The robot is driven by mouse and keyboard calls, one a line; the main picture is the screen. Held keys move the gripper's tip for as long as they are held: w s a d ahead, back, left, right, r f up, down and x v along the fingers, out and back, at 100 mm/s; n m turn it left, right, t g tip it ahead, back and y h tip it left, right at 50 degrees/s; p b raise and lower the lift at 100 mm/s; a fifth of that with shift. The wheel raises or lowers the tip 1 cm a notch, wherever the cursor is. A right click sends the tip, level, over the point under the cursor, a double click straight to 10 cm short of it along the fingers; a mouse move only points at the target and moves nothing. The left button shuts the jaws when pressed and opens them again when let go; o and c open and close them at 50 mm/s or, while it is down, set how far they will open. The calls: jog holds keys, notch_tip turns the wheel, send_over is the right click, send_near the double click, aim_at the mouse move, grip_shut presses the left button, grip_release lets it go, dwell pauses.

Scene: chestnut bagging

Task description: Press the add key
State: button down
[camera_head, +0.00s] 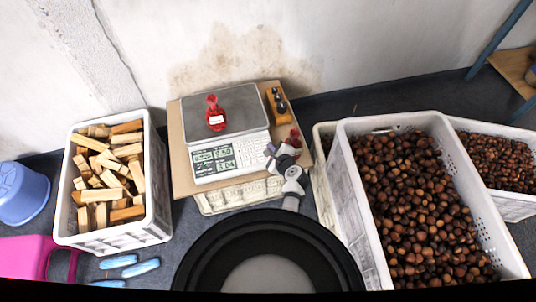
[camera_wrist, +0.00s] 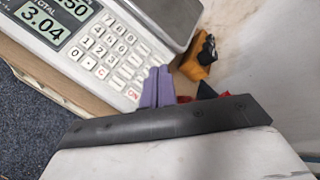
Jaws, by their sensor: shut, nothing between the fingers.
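A white scale (camera_head: 205,178) with a lit display (camera_head: 213,159) stands on a board, and a red net bag with a white label (camera_head: 216,118) sits on its metal plate (camera_head: 242,105). In the wrist view the keypad (camera_wrist: 110,55) shows number keys, a C key and a red-lettered key (camera_wrist: 133,94). I cannot read which key is the add key. My gripper (camera_head: 269,152) is shut and empty, its purple fingers at the right end of the keypad. In the wrist view the fingertips (camera_wrist: 158,72) cover some right-hand keys; I cannot tell whether they touch one.
A wooden block with dark weights (camera_head: 279,104) stands right of the plate. Red items (camera_head: 295,137) lie beside my wrist. A crate of wood pieces (camera_head: 160,200) stands left, a crate of chestnuts (camera_head: 360,225) right. A pink scoop (camera_head: 25,258) and blue basin (camera_head: 22,193) lie far left.

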jog(key=shift+w+a+f+b, duration=0.1)
jog(key=shift+w+f+b, duration=0.15)
jog(key=shift+f+b, duration=0.5)
jog(key=shift+w+a+f+b, duration=0.1)
jog(key=shift+w+f+b, duration=0.3)
jog(key=shift+f, duration=0.55)
jog(key=shift+w+f+b, duration=0.15)
jog(key=shift+f+b, duration=0.55)
jog(key=shift+f, duration=0.15)
jog(key=shift+w+f+b, duration=0.15)
jog(key=shift+f+b, duration=0.15)
jog(key=shift+f, duration=0.1)
jog(key=shift+a+f+b, duration=0.1)
jog(key=shift+f+b, duration=0.65)
dwell(0.8)
jog(key=shift+s, duration=0.3)
jog(key=shift+s+p, duration=0.15)
jog(key=shift+p, duration=0.25)
jog(key=r+p, duration=0.2)
jog(key=s+r+p, duration=0.1)
jog(key=r+p, duration=0.2)
jog(key=shift+s+d+r+p, duration=0.15)
jog(key=shift+d+r+p, duration=0.15)
jog(key=shift+r, duration=0.05)
